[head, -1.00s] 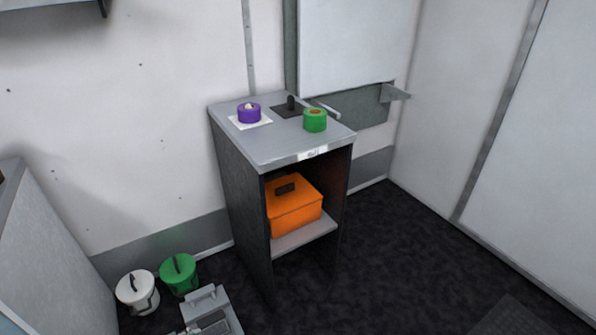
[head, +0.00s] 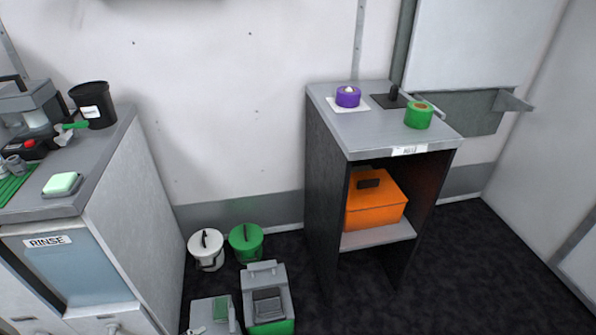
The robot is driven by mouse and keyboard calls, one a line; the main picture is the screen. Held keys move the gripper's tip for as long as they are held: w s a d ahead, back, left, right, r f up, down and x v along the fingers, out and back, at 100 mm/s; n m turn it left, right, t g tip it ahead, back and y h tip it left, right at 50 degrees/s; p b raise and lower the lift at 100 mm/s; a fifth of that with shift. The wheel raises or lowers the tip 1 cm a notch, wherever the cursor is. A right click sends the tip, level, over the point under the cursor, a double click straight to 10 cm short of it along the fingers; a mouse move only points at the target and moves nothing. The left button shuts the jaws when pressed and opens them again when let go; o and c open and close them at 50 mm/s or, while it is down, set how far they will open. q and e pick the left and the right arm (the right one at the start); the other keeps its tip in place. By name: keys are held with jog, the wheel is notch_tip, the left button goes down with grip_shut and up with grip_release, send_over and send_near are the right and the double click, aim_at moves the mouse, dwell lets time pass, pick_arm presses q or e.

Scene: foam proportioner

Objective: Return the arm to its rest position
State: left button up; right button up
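Neither of my arms nor grippers shows in the head view. A grey stand (head: 362,127) with an open front is right of centre against the wall. On its top are a purple roll (head: 348,96) on a white square, a dark upright peg (head: 393,93) on a dark square plate, and a green roll (head: 418,115) near the right edge. An orange box (head: 376,207) with a dark handle sits on the shelf inside the stand.
A counter (head: 108,140) marked RINSE stands at left, holding a black bucket (head: 93,105), a machine (head: 32,112) and a green-topped block (head: 62,183). A white bucket (head: 207,251), a green bucket (head: 245,243) and grey containers (head: 266,296) stand on the floor. Dark floor right of the stand is clear.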

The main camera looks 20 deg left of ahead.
pick_arm(q)
jog(key=w+d+f+n+t+h+b, duration=0.1)
jog(key=d+f+t+h+b, duration=0.15)
jog(key=d, duration=0.35)
jog(key=w+d+f+n+t+h+b, duration=0.1)
jog(key=w+d+n+h+b, duration=0.1)
jog(key=d+h+b, duration=0.3)
notch_tip(320, 180, up, 7)
jog(key=w+t+y+p, duration=0.1)
jog(key=w+y+p, duration=0.15)
jog(key=p, duration=0.85)
pick_arm(e)
notch_tip(320, 180, up, 6)
jog(key=w+a+t, duration=0.1)
jog(key=w+a, duration=0.1)
pick_arm(q)
jog(key=s+a+f+g+y+p, duration=0.1)
jog(key=s+a+f+p, duration=0.1)
jog(key=s+p, duration=0.3)
jog(key=p, duration=0.3)
jog(key=shift+a+g, duration=0.35)
jog(key=shift+a, duration=0.05)
pick_arm(e)
jog(key=shift+g, duration=0.8)
jog(key=s+d, duration=0.1)
jog(key=s+d+f, duration=0.1)
jog(key=s+d, duration=0.1)
jog(key=shift+s+f, duration=0.3)
jog(key=shift+s, duration=0.1)
